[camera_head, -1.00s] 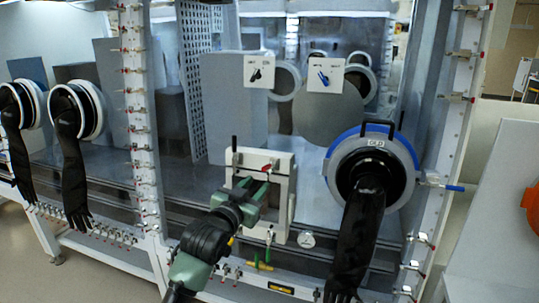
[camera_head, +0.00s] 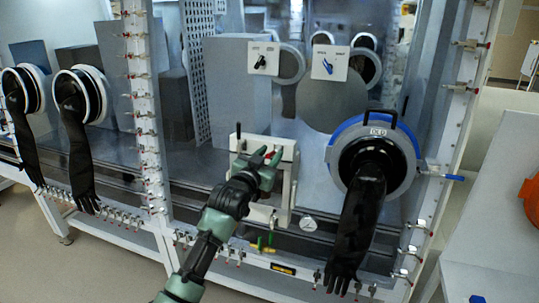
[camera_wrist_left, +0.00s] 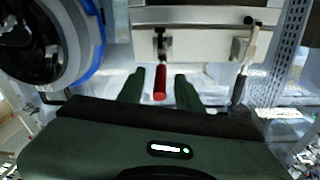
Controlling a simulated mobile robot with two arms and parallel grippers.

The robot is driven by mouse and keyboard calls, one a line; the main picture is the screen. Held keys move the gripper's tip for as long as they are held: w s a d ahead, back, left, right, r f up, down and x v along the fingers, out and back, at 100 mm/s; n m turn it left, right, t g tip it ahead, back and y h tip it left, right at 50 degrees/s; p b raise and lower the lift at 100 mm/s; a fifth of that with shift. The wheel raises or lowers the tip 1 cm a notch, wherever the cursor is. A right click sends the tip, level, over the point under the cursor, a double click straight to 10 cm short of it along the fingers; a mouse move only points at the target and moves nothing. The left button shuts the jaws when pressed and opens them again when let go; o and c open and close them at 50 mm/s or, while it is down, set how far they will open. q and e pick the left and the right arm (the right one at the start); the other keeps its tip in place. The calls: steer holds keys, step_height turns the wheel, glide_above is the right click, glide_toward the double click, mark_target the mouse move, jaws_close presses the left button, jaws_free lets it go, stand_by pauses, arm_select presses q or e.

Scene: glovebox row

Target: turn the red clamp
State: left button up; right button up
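The red clamp (camera_head: 274,158) is a small red handle on the front of a white box-like door (camera_head: 287,188) in the glovebox wall. In the left wrist view the red handle (camera_wrist_left: 160,82) lies between the two green fingers of my left gripper (camera_wrist_left: 159,90), with a gap on each side. My left gripper (camera_head: 264,160) is open at the clamp in the head view and partly covers it. The fingers are not closed on the handle. My right gripper is not in view.
A blue-ringed glove port (camera_head: 411,168) with a hanging black glove (camera_head: 358,225) is right of the door. A black-handled lever (camera_head: 238,131) stands at the door's left. A round gauge (camera_head: 309,223) and several small valves line the lower rail.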

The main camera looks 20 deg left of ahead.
arm_select(q)
jaws_close()
steer(key=shift+f, duration=0.1)
stand_by(1.2)
